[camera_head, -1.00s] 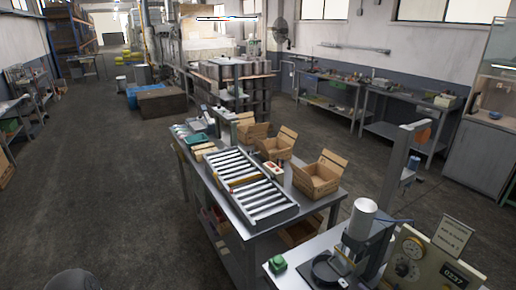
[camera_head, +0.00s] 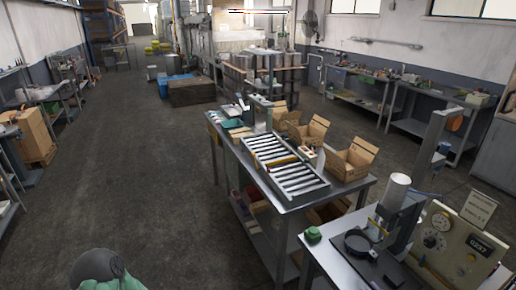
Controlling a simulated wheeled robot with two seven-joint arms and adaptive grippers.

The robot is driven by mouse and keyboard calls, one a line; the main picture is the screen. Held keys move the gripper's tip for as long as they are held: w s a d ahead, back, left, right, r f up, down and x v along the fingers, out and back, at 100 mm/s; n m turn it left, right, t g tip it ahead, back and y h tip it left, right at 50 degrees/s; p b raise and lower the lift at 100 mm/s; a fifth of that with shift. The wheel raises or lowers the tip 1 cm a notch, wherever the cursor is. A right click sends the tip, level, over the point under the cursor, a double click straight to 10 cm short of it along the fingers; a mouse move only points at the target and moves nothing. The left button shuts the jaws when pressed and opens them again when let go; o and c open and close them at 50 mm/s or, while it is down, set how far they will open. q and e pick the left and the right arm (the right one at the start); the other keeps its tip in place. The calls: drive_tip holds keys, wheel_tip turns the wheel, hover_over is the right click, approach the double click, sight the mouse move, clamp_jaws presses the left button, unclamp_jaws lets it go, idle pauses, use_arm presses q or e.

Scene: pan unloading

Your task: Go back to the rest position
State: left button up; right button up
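Neither of my grippers shows in the head view. A rounded grey-green part at the bottom left edge appears to be part of my own arm; its gripper is out of frame. A black round pan (camera_head: 358,242) lies flat on the near metal table (camera_head: 337,262), at the foot of a press-like machine with a pale cylinder (camera_head: 397,192). A small green object (camera_head: 313,235) sits at that table's left corner.
A gauge box (camera_head: 452,240) stands at the right. The floor (camera_head: 150,190) on the left is wide and clear. A cardboard box (camera_head: 32,132) stands at far left.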

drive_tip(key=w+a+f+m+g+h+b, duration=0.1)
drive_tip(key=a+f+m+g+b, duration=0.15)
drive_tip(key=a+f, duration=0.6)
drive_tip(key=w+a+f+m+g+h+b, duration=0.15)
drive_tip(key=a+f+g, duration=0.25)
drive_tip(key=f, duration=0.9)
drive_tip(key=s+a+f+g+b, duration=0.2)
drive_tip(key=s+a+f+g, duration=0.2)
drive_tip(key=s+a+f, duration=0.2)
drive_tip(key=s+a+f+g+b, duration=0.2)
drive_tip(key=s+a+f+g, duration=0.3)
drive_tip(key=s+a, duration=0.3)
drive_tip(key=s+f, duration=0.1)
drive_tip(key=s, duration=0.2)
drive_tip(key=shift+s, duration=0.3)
